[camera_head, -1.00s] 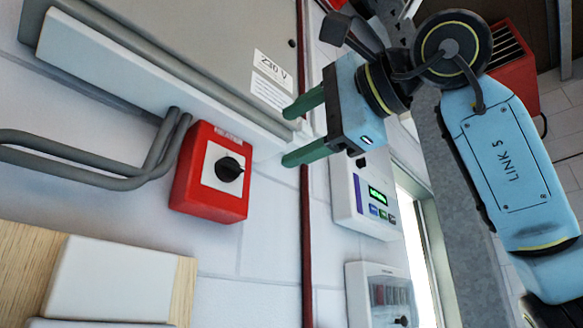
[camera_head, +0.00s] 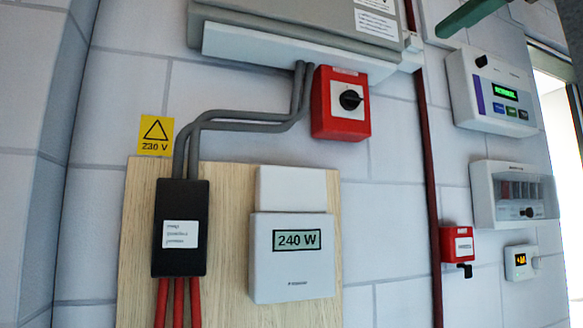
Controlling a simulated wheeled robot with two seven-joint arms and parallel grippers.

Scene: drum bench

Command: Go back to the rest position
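My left gripper is not in view.
A red box with a black rotary knob (camera_head: 341,103) hangs below a grey cabinet (camera_head: 300,42). A wooden board (camera_head: 225,230) carries a black cable box (camera_head: 180,228) and a white meter reading 240 W (camera_head: 292,275). A white controller (camera_head: 492,92) is at right.

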